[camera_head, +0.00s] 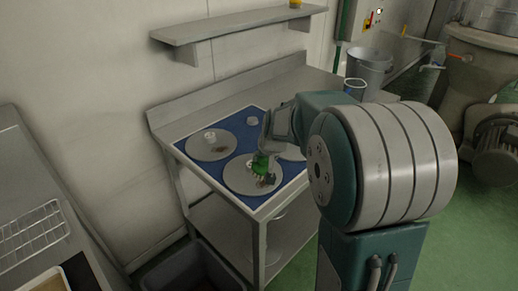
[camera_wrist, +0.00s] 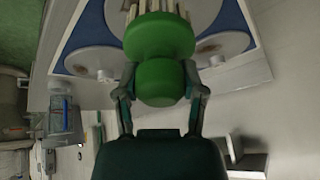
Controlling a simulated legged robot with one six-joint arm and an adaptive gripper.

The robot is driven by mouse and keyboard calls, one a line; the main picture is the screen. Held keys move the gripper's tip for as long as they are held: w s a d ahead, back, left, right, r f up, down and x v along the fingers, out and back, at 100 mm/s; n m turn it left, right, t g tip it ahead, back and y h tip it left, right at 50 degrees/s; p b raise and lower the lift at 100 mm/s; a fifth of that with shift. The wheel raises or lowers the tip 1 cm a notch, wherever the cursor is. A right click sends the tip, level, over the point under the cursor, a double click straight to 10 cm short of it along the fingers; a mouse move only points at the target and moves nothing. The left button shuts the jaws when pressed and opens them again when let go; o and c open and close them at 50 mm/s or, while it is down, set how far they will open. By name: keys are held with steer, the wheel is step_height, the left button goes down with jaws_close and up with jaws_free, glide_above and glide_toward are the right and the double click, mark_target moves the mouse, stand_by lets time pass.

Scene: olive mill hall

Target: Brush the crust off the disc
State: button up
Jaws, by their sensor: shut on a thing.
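My gripper (camera_head: 262,152) is shut on a green brush (camera_head: 260,166), over the front disc on the table. In the wrist view the brush (camera_wrist: 160,38) sits between my two fingers (camera_wrist: 163,90), its pale bristles pointing away from me. The front grey disc (camera_head: 235,178) lies flat on a blue mat (camera_head: 206,172). A dark patch of crust (camera_head: 268,180) shows on its right part, beside the brush. I cannot tell whether the bristles touch the disc. Another disc (camera_head: 202,152) at the left carries a small dark patch and a pale knob.
A wall shelf (camera_head: 235,24) hangs above the steel table. A metal bucket (camera_head: 369,66) stands at the back right. A grey bin (camera_head: 190,272) is below the table's front left.

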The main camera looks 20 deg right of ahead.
steer(key=shift+w+a+f, duration=0.1)
steer(key=shift+w+f, duration=0.1)
steer(key=shift+f, duration=0.75)
steer(key=shift+w+a+f, duration=0.1)
steer(key=shift+w+f, duration=0.15)
steer(key=shift+f, duration=0.75)
steer(key=shift+w+f, duration=0.2)
steer(key=shift+f, duration=0.75)
steer(key=shift+w+f, duration=0.15)
steer(key=shift+f, duration=0.7)
